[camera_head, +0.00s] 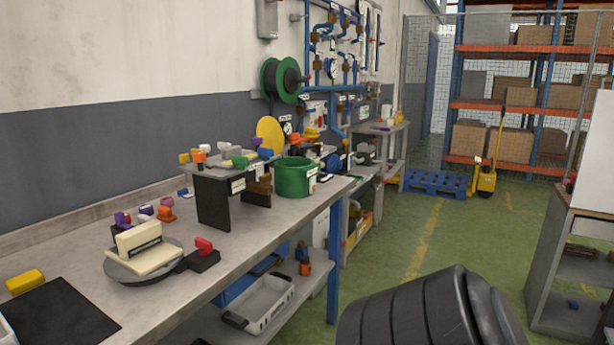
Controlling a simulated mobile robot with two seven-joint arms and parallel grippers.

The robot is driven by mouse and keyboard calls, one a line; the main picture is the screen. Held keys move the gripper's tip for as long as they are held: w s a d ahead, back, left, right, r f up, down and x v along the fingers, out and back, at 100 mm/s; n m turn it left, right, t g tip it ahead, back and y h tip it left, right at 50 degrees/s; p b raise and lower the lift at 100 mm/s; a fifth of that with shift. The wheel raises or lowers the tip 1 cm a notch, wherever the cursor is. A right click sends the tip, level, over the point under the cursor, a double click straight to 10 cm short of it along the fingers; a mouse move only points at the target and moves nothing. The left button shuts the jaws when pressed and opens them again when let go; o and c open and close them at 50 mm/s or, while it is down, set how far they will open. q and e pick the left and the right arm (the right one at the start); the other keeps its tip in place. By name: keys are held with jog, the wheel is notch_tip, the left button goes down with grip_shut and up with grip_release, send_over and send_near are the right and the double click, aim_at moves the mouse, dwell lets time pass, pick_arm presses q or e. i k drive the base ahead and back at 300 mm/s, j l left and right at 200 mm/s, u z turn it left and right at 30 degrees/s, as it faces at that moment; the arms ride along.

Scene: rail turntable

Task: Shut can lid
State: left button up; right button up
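A green can (295,178) stands upright on the workbench near its far right end, with a small white label on its side. A round yellow disc (270,134), which looks like its lid, stands raised at the can's back left. The can's top looks uncovered. Whether a hinge joins the disc to the can is hidden behind the small raised stand and the items there. Neither of my grippers is in view.
A small raised stand (213,201) with several coloured parts sits just left of the can. A grey turntable (121,272) with a cream block is nearer on the bench (215,255). A grey bin (262,305) sits below.

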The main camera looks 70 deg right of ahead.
aim_at(271, 132)
jog(key=z, duration=2.2)
jog(key=i+l+z, duration=0.2)
jog(key=i+l, duration=0.15)
jog(key=i, duration=0.2)
